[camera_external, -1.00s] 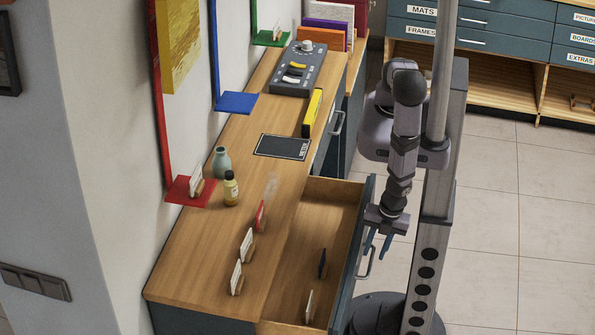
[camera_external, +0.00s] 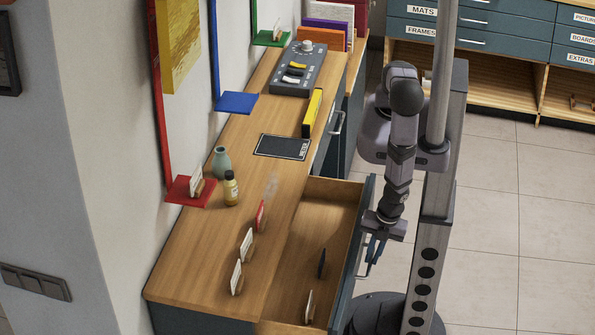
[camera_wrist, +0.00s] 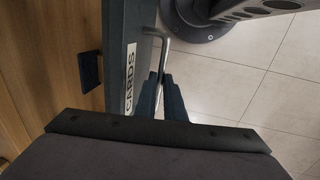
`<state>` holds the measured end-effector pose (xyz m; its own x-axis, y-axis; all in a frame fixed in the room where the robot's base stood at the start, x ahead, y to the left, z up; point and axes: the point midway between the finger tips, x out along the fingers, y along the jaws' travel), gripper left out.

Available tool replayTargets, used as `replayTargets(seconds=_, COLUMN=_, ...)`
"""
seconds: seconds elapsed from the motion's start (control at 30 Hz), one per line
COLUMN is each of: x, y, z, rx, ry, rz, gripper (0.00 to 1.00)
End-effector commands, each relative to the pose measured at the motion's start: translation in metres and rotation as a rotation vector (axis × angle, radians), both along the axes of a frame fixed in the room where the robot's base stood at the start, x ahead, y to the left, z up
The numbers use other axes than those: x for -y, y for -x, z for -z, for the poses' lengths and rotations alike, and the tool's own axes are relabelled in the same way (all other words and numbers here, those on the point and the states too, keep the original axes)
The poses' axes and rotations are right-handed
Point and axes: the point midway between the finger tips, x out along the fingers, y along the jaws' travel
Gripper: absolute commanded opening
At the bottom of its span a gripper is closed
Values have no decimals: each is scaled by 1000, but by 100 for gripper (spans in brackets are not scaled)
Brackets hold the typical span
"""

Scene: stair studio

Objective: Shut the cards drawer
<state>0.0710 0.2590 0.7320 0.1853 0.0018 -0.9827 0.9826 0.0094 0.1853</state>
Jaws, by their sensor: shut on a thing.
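The cards drawer (camera_external: 332,208) is pulled out from the counter, with its wooden inside showing and several small upright cards in or near it. In the wrist view its dark front bears a white CARDS label (camera_wrist: 131,78). A metal bar handle (camera_wrist: 163,52) stands out from that front. My gripper (camera_external: 372,252) is at the drawer's outer face, pointing down at the handle. In the wrist view my gripper's fingers (camera_wrist: 162,98) are closed around the handle's near part, which they partly hide.
The wooden counter top (camera_external: 200,255) holds card stands, a small bottle (camera_external: 231,188), a green vase (camera_external: 221,162), a black mat (camera_external: 283,146) and a control box (camera_external: 298,70). Tiled floor (camera_external: 490,200) lies open on the right. A dark card holder (camera_wrist: 90,70) stands inside the drawer.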

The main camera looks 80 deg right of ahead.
Motion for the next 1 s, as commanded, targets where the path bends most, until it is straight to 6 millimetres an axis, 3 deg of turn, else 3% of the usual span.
replayTargets(seconds=0.27, x=1, y=-30, z=-2, rx=2, ry=-1, rz=8, gripper=0)
replayTargets(seconds=0.8, x=1, y=-158, z=-4, rx=2, ry=-1, rz=11, gripper=0)
replayTargets(seconds=1.0, x=1, y=-192, z=-3, rx=2, ry=-1, rz=6, gripper=0)
